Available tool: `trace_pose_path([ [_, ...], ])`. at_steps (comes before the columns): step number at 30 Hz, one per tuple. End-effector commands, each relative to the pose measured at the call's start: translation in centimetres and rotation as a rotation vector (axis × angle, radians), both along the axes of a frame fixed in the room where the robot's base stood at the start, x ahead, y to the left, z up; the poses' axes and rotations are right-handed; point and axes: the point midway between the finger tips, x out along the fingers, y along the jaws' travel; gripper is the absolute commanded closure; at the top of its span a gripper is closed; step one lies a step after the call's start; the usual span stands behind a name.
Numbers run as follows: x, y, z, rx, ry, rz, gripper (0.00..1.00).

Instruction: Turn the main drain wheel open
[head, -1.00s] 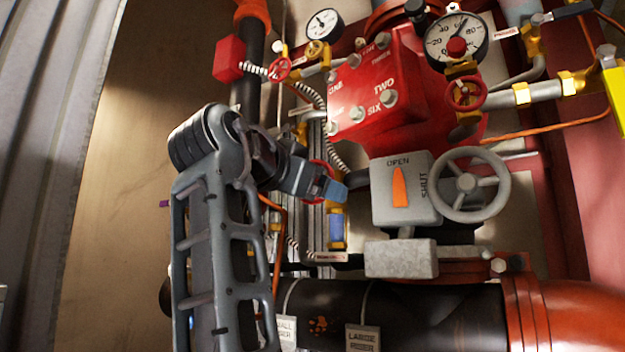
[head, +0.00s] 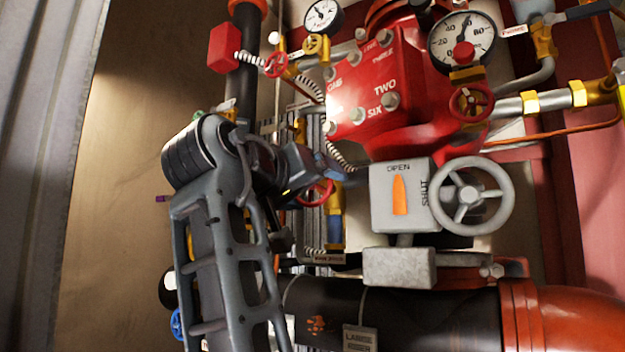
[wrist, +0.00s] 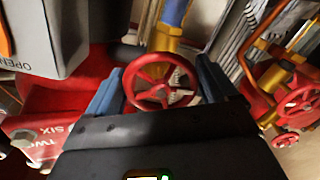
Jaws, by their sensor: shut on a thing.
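A small red handwheel (wrist: 160,82) on a brass valve sits between my two blue gripper fingers in the wrist view. My gripper (wrist: 160,88) is shut on its rim, with one finger at each side. In the head view, part of the red handwheel (head: 318,194) shows just below my gripper (head: 330,170), left of the grey gearbox. My wrist and the fingers hide the rest of it. No label on this wheel is readable. A blue pipe piece (head: 335,228) shows below the wheel.
A grey gearbox (head: 380,215) with a large grey handwheel (head: 471,196) stands close at the right; its orange pointer points towards OPEN. Above are a red valve body (head: 365,90), a gauge (head: 462,42) and other red handwheels (head: 276,65). A black pipe (head: 420,318) runs below.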

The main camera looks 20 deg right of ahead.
Motion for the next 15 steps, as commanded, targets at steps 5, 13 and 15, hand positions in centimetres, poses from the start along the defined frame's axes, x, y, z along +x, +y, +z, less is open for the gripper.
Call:
trace_pose_path([
  [5, 0.00, 0.05, -0.21, -0.043, 0.069, -0.001, 0.45],
  [13, -0.03, 0.03, -0.30, -0.074, 0.110, -0.001, 0.45],
  [15, -0.03, 0.03, -0.31, -0.076, 0.113, -0.001, 0.45],
])
